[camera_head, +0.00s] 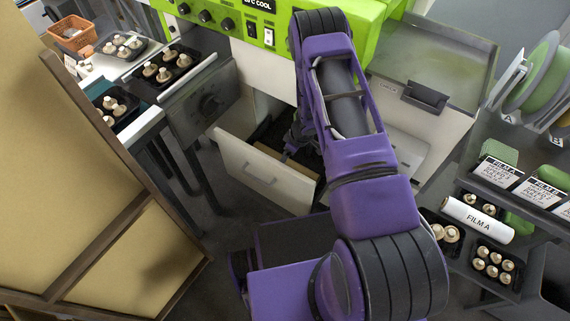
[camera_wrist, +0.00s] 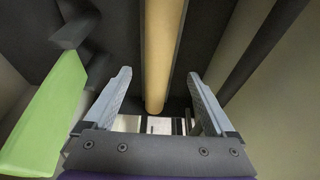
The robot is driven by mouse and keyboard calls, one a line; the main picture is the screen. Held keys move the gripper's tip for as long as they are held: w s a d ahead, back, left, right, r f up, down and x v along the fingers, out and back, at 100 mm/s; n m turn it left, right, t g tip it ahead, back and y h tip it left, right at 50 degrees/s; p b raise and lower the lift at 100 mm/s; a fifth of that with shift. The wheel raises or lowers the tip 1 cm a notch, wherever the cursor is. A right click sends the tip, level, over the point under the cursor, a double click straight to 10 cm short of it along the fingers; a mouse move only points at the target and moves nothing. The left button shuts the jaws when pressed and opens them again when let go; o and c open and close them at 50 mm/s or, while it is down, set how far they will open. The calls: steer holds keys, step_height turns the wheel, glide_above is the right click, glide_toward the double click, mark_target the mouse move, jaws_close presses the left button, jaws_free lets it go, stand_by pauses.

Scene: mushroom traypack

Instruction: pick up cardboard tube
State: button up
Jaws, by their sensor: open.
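The cardboard tube (camera_wrist: 161,50) is a long tan cylinder. In the wrist view it runs from the top edge down to a rounded end, between dark walls. My gripper (camera_wrist: 159,76) is open, with one grey finger on each side of the tube's near end. The fingers look apart from the tube; I cannot tell how far off it is in depth. In the head view my gripper (camera_head: 299,140) reaches down into an open drawer (camera_head: 262,172), partly hidden by my arm.
A green piece (camera_wrist: 48,110) stands close at the left in the wrist view. The drawer juts out below a green machine panel (camera_head: 250,22). A roll marked FILM A (camera_head: 478,219) lies on the right shelf near mushroom trays (camera_head: 493,263). A tan board (camera_head: 90,150) fills the left.

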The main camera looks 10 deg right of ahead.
steer(key=x, duration=0.1)
steer(key=b+x, duration=0.1)
steer(key=x, duration=0.3)
steer(key=shift+d+f, duration=0.2)
steer(key=shift+f, duration=0.05)
steer(key=shift+r, duration=0.1)
jaws_close()
